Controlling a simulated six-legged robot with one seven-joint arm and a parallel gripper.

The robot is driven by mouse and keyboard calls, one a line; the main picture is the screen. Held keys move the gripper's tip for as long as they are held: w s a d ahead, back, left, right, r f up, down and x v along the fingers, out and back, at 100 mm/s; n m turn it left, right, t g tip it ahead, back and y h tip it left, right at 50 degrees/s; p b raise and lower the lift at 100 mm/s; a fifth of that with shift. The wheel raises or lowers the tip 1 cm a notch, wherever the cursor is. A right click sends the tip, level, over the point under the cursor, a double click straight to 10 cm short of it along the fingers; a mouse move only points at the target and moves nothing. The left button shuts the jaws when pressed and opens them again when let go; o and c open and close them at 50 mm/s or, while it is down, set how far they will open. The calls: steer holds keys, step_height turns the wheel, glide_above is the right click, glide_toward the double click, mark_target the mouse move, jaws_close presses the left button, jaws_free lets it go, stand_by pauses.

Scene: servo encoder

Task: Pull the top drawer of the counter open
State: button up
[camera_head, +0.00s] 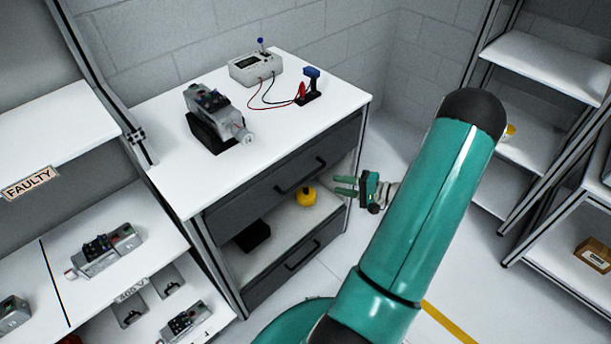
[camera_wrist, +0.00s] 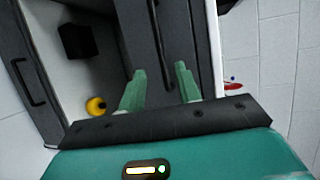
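The counter (camera_head: 181,202) has a white top and dark grey drawer fronts. Its top drawer (camera_head: 250,195) looks shut and has a dark bar handle (camera_head: 300,176). My gripper (camera_head: 346,186) is to the right of that handle, apart from it, with green fingers pointing at the counter front. In the wrist view my gripper (camera_wrist: 160,82) is open, its two fingers spread and nothing between them. The top drawer handle (camera_wrist: 158,45) runs up the picture there, ahead of the gap between the fingertips.
Below the top drawer is an open shelf with a black box (camera_head: 253,236) and a yellow round object (camera_head: 305,196). A lower drawer (camera_head: 298,268) is beneath. A servo unit (camera_head: 212,118) and a meter (camera_head: 255,67) stand on top. Shelving flanks both sides; floor before the counter is clear.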

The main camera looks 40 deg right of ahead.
mark_target(306, 177)
steer(key=x, duration=1.2)
steer(key=shift+a, duration=0.15)
jaws_close()
